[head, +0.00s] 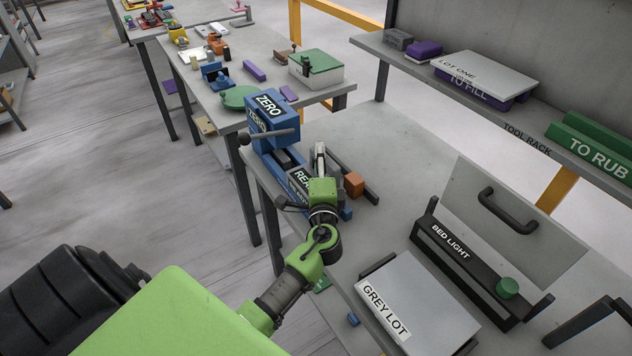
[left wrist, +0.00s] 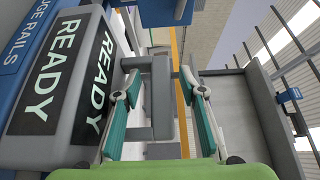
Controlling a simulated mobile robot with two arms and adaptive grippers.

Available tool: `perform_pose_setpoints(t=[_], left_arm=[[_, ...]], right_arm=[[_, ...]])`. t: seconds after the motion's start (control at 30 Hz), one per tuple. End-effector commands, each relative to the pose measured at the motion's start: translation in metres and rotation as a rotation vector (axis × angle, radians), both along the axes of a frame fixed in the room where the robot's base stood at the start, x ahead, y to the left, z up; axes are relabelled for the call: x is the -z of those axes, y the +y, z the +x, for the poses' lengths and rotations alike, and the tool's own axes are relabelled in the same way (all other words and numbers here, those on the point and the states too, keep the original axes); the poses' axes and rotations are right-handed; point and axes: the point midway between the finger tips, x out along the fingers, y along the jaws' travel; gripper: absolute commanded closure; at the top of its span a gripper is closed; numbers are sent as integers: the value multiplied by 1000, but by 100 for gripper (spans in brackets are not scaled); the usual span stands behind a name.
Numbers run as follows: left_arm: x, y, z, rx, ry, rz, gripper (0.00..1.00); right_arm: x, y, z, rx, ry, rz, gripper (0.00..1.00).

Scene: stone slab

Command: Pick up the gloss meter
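My left gripper (head: 320,160) is over the blue gauge stand (head: 272,128), beside its READY label, in the head view. In the left wrist view my left gripper (left wrist: 160,88) is open, with one teal-padded finger on each side. A grey block (left wrist: 162,100) stands between the fingers, with a visible gap on both sides. It may be the gloss meter, but no label on it can be read. The READY panel (left wrist: 62,65) fills the left of that view. In the head view my gripper hides most of what is under it. My right gripper is not in view.
An orange block (head: 353,184) sits just right of my gripper. The GREY LOT box (head: 420,310) and the BED LIGHT stand (head: 458,262) are nearer on the bench. A shelf marked TOOL RACK (head: 480,108) runs behind. The bench behind the gripper (head: 400,150) is clear.

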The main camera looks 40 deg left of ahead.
Motion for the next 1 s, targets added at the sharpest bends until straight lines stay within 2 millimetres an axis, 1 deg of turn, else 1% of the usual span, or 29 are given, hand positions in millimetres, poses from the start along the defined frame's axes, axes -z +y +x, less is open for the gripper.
perform_pose_setpoints(t=[0.17, 0.2, 0.27, 0.3, 0.33, 0.37, 0.77, 0.87, 1.0], left_arm=[[1, 0, 0, 0, 1, -1, 62], [1, 0, 0, 0, 0, -1, 65], [1, 0, 0, 0, 0, -1, 81], [1, 0, 0, 0, 0, -1, 91], [1, 0, 0, 0, 0, -1, 99], [1, 0, 0, 0, 0, -1, 100], [-2, 0, 0, 0, -3, 0, 100], [-7, 0, 0, 0, -5, -1, 100], [-21, 0, 0, -1, -7, -1, 100]], right_arm=[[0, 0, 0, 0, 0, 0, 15], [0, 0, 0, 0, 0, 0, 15], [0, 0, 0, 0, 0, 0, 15], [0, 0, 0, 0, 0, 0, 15], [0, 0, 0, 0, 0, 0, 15], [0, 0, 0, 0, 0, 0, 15], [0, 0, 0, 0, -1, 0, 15], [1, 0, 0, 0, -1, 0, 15], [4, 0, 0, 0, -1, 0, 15]])
